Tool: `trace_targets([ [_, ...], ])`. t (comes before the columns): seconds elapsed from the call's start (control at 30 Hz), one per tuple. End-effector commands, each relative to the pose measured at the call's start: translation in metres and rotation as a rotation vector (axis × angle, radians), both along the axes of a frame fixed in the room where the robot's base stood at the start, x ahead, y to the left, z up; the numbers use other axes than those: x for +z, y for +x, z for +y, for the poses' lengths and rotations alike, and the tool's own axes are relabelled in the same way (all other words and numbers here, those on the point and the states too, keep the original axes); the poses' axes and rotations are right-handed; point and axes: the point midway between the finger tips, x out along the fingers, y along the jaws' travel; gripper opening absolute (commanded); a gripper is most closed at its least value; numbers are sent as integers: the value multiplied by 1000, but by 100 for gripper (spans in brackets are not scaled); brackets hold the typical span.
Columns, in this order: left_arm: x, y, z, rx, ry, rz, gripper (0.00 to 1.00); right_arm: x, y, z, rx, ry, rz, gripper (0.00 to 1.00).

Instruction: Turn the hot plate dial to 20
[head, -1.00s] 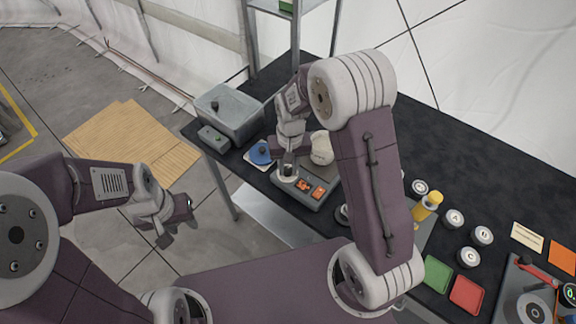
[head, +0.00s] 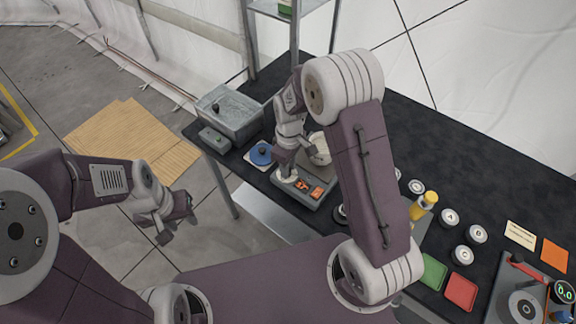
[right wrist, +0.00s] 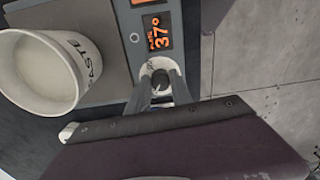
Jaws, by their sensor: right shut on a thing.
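The hot plate (head: 318,188) is a grey unit with orange displays at its front, near the left end of the black table. Its dial (right wrist: 159,82) is a small dark knob on a pale round base, beside the displays. In the right wrist view the plate display (right wrist: 158,31) reads 37°. My right gripper (right wrist: 160,90) points down with its fingers closed around the dial; the dial's marks are too small to read. In the head view my right gripper (head: 288,172) is over the unit's left front corner. My left gripper (head: 178,218) is open and empty over the floor.
A white cup (right wrist: 38,72) of pale liquid stands on the hot plate, close to my right gripper. A blue item (head: 261,154) and a grey bin (head: 229,116) are to the left. Several lidded jars and a yellow bottle (head: 422,206) stand to the right.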

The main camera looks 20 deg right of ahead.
Motion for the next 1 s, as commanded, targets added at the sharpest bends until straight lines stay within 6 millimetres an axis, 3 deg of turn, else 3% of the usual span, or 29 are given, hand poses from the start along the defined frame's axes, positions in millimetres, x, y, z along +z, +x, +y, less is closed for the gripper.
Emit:
trace_targets([
  [0.3,3,0,0,0,0,0,36,1,2,0,105,1,-5,0],
  [0.83,3,0,0,0,0,0,36,1,2,0,127,1,-5,0],
  [0.87,3,0,0,0,0,0,36,1,2,0,127,1,-5,32],
  [0.9,3,0,0,0,0,0,36,1,2,0,126,1,-5,43],
  [0.93,3,0,0,0,0,0,36,1,2,0,126,1,-5,48],
  [1.0,3,0,0,0,0,0,36,1,1,0,126,1,-3,48],
])
